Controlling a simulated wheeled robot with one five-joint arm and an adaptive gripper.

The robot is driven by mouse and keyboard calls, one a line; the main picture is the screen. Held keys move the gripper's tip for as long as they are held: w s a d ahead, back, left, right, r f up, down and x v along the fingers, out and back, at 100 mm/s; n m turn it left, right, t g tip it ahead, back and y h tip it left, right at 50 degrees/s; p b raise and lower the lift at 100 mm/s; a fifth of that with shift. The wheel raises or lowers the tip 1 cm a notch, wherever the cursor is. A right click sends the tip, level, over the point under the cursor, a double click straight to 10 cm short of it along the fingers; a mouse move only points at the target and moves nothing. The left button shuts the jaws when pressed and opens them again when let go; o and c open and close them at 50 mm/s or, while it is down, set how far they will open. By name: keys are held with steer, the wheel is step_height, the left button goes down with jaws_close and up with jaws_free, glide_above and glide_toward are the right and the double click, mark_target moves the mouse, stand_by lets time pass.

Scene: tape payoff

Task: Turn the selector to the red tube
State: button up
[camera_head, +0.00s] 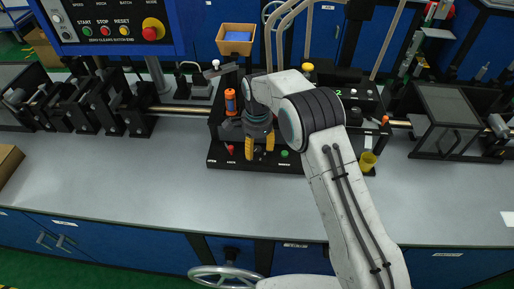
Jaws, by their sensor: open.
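My gripper (260,148) hangs over the black station (256,168) at the middle of the bench. Its two yellow-tipped fingers point down and stand apart, with nothing seen between them. I cannot make out the selector for certain; my gripper and arm cover part of the station. An orange-red tube-like piece (230,101) stands upright just left of my gripper. I cannot tell whether it is the red tube. A small red part (230,149) is at the station's front left, and a small green part (284,154) lies right of the fingers.
A control panel (115,27) with buttons fills the upper left. Black machines (100,100) stand left, and a dark box-like unit (450,115) stands right. A yellow cup (367,161) is at the station's right front. The grey bench (130,190) is clear in front.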

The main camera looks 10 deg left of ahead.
steer(key=shift+f, duration=0.85)
steer(key=shift+o, duration=0.2)
jaws_close()
